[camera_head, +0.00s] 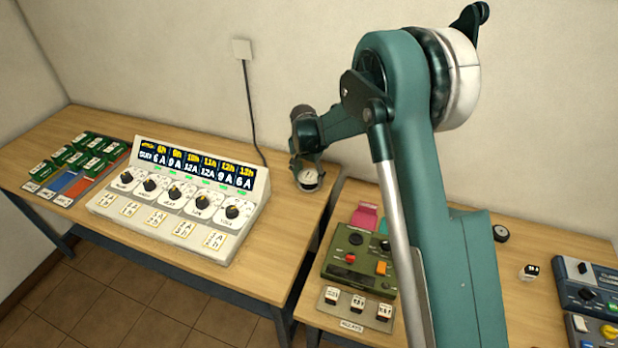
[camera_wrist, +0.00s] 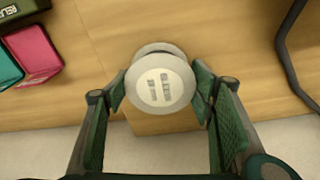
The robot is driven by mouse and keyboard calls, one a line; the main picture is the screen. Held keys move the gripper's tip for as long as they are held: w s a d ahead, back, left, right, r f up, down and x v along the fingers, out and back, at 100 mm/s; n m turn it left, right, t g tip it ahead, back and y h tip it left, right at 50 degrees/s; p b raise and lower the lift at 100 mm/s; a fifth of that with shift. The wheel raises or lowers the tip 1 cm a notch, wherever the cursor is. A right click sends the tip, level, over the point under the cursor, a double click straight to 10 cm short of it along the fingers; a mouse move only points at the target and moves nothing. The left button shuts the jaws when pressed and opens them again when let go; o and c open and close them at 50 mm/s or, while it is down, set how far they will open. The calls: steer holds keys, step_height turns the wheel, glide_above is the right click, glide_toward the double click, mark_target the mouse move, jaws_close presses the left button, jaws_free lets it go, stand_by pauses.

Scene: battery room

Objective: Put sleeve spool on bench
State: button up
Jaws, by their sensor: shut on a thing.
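The sleeve spool, pale with a printed white end face, sits between the fingers of my gripper in the wrist view (camera_wrist: 160,85). In the head view the spool (camera_head: 309,180) is at the back right corner of the left wooden bench (camera_head: 285,222). My gripper (camera_wrist: 158,92) is shut on the spool, with one green pad on each side. In the head view my gripper (camera_head: 308,165) points down near the wall. Wood shows under the spool in the wrist view. I cannot tell whether the spool touches it.
A sloped console with knobs (camera_head: 185,192) stands left of the spool. Green battery packs (camera_head: 80,155) lie farther left. A gap separates the right bench (camera_head: 460,310), which bears a green relay box (camera_head: 358,255) and a pink block (camera_head: 365,217). A black cable (camera_head: 250,105) hangs down the wall.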

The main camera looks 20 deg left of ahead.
mark_target(307, 178)
steer(key=shift+f, duration=0.1)
steer(key=o, duration=0.9)
steer(key=shift+o, duration=0.2)
step_height(307, 178, up, 12)
steer(key=s, duration=0.1)
steer(key=shift+s+a, duration=0.15)
steer(key=shift+s, duration=0.1)
stand_by(0.7)
